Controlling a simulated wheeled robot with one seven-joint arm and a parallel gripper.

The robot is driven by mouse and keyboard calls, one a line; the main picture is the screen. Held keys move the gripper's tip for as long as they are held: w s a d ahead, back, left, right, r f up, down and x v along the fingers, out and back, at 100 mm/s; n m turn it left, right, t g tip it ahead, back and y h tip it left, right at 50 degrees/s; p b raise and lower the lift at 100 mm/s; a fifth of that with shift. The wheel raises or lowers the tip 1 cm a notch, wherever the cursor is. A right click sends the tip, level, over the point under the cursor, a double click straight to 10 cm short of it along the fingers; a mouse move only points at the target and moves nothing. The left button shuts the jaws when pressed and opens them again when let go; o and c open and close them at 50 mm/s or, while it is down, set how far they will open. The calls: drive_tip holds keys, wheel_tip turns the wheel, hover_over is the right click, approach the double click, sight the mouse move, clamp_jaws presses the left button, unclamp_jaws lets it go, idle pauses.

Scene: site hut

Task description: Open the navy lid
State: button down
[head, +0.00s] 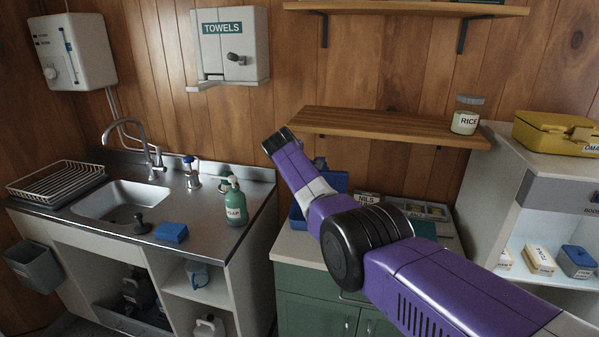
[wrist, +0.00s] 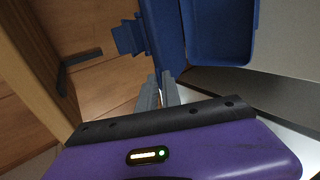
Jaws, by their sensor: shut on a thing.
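A navy box (wrist: 222,35) shows in the wrist view, with its hollow side facing the camera at the upper right. The navy lid (wrist: 166,38) is a narrow panel beside it, with a tab (wrist: 128,38) sticking out to the left; it appears raised. My gripper (wrist: 158,92) has its grey fingers close together at the lid's lower edge and is shut on it. In the head view, blue parts of the lid (head: 336,182) and box (head: 297,222) show on the counter behind my purple arm, which hides much of them. The fingers are hidden there.
A wooden shelf (head: 385,127) with a rice jar (head: 466,115) hangs above the counter. A tray of small compartments (head: 425,210) lies to the right of the box. A white cabinet with a yellow case (head: 555,133) stands at the right; a sink (head: 122,202) is at the left.

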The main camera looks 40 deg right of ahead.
drive_tip(key=shift+w+d, duration=0.25)
drive_tip(key=shift+d, duration=0.05)
drive_tip(key=shift+s+d+f, duration=0.1)
drive_tip(key=shift+d+f, duration=0.1)
drive_tip(key=shift+f, duration=0.2)
idle(1.1)
drive_tip(key=c, duration=1.6)
unclamp_jaws()
wheel_tip(320, 180, up, 9)
drive_tip(key=s+a+p, duration=0.1)
drive_tip(key=a+p, duration=0.1)
drive_tip(key=p, duration=0.5)
drive_tip(key=shift+s+a+p, duration=0.35)
drive_tip(key=shift+a, duration=0.05)
